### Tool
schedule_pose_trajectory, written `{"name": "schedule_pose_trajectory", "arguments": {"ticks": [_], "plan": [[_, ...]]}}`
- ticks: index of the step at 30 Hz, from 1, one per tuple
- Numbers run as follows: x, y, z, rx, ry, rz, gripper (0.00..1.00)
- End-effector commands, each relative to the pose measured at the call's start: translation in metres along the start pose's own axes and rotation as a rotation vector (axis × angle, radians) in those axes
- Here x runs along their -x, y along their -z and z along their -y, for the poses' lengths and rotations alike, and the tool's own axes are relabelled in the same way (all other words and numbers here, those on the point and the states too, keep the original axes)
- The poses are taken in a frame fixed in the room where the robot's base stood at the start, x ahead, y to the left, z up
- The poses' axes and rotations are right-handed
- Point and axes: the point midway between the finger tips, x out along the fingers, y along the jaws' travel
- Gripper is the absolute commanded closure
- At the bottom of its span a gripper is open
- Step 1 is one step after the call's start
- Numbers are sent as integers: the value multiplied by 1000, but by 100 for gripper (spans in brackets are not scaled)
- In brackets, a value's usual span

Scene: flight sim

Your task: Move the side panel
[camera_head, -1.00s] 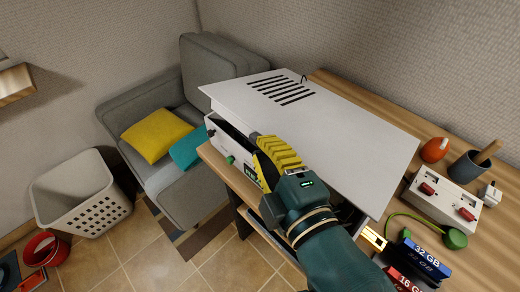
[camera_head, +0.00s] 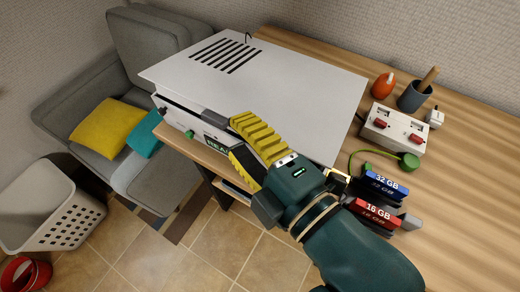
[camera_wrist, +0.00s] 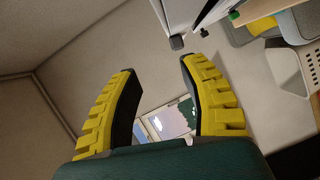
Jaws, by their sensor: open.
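The side panel (camera_head: 290,90) is a white flat sheet with a row of dark slots, on top of a computer case (camera_head: 190,128) on the desk. A dark gap shows under its front edge. A small grey tab (camera_head: 214,116) sits at that edge, beside my gripper. My gripper (camera_head: 233,136) has yellow ribbed fingers, open, at the front edge of the case; it hides part of the panel edge and the front label. In the wrist view my gripper (camera_wrist: 157,66) is open with nothing between the fingers; a dark tab (camera_wrist: 177,42) is just beyond the right fingertip.
On the desk (camera_head: 465,180) to the right are a switch box (camera_head: 392,130), a green round piece (camera_head: 409,160), two memory sticks labelled 32 GB (camera_head: 385,184) and 16 GB (camera_head: 377,214), an orange bottle (camera_head: 383,85) and a cup (camera_head: 414,97). A sofa (camera_head: 85,90) and white basket (camera_head: 70,225) stand left.

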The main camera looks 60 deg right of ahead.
Motion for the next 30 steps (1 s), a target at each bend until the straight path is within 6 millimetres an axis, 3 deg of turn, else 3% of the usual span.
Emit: {"name": "schedule_pose_trajectory", "arguments": {"ticks": [3,9,28,30], "plan": [[29,0,1,1,3,-1,56],[55,0,1,0,2,0,56],[57,0,0,-1,1,0,56],[57,8,-10,-3,-15,-20,56]]}}
